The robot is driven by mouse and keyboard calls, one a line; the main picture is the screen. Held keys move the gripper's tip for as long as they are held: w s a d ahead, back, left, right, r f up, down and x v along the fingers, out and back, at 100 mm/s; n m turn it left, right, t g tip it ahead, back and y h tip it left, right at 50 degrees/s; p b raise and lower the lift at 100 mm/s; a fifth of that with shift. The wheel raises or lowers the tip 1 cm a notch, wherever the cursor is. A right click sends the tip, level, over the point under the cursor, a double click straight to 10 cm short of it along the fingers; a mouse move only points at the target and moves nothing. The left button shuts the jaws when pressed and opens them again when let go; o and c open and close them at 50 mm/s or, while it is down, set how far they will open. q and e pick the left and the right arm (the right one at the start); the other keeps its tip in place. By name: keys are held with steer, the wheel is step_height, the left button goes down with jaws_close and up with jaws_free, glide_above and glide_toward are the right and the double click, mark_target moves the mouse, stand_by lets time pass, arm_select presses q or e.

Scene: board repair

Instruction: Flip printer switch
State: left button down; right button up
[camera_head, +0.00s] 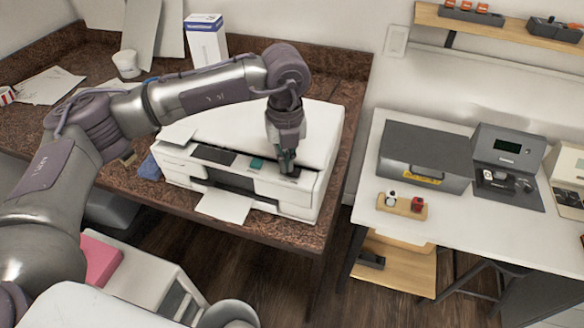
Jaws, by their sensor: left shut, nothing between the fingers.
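A white printer (318,150) stands near the right end of the brown speckled desk. Its front panel has a dark strip and a small teal part (256,163), and a paper tray sticks out at the front. My left arm reaches in from the left, and my left gripper (287,168) points down at the right part of the printer's front panel. It is shut and empty. A dark spot (294,172) shows right at its fingertips. The gripper hides part of the panel, and I cannot tell whether it touches the switch. My right gripper is not in view.
A white-and-blue box (207,42), a white cup (126,64) and papers (48,86) are on the desk (325,235). To the right, a white table (470,235) holds a grey case (425,145) and small devices. A gap of floor separates desk and table.

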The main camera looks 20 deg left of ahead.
arm_select(q)
steer(key=shift+r+p, duration=1.45)
steer(key=shift+r, duration=1.9)
steer(key=shift+s+f, duration=0.1)
